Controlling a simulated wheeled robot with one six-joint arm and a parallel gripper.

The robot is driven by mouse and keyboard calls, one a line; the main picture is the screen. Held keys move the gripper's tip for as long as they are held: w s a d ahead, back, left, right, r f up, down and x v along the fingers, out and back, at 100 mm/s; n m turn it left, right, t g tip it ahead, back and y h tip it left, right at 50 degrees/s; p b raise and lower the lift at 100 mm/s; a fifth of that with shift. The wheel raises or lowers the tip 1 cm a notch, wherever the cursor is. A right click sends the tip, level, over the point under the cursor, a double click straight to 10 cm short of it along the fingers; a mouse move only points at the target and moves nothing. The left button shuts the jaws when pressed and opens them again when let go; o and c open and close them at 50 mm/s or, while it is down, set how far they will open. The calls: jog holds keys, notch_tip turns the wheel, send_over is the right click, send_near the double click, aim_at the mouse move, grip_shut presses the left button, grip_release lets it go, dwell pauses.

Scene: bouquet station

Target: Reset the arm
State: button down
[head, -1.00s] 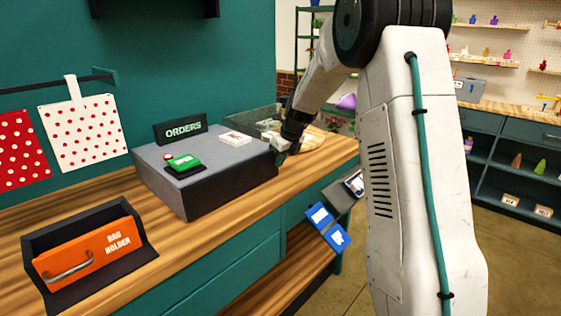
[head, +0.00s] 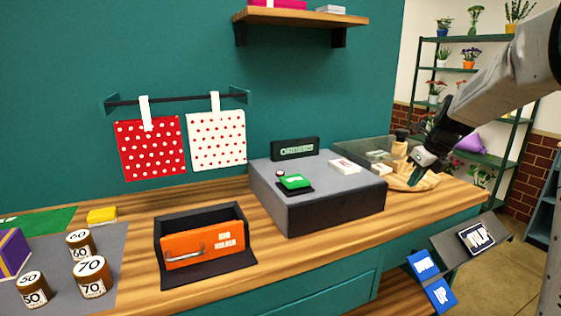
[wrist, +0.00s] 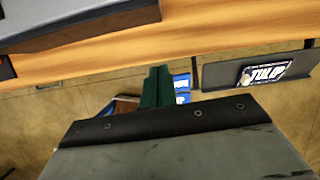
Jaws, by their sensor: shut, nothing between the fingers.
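My arm reaches in from the right of the head view. My gripper (head: 422,160) hangs above the right end of the wooden counter (head: 440,190), right of the grey orders box (head: 318,185). In the wrist view the dark green fingers of my gripper (wrist: 156,75) are together with nothing between them. The counter edge (wrist: 190,48) lies beyond them, and a blue card (wrist: 181,84) shows below, partly hidden by the fingers.
A tan object (head: 410,178) and a clear bin (head: 365,149) stand near my gripper. A sloped rack with a TULIP card (head: 476,238) juts from the counter front. A plant shelf (head: 460,100) is behind.

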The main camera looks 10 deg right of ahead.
jog(key=s+a+n+g, duration=0.1)
jog(key=s+a+n, duration=0.6)
jog(key=s+n, duration=0.3)
jog(key=s+a+n+g, duration=0.1)
jog(key=s+a+n, duration=0.6)
jog(key=s+n, duration=0.4)
jog(key=s+a+n+h, duration=0.1)
jog(key=s+a+n, duration=0.6)
jog(key=s+n, duration=0.4)
jog(key=shift+s+r+g, duration=0.35)
jog(key=shift+s+g, duration=0.05)
jog(key=shift+s, duration=2.4)
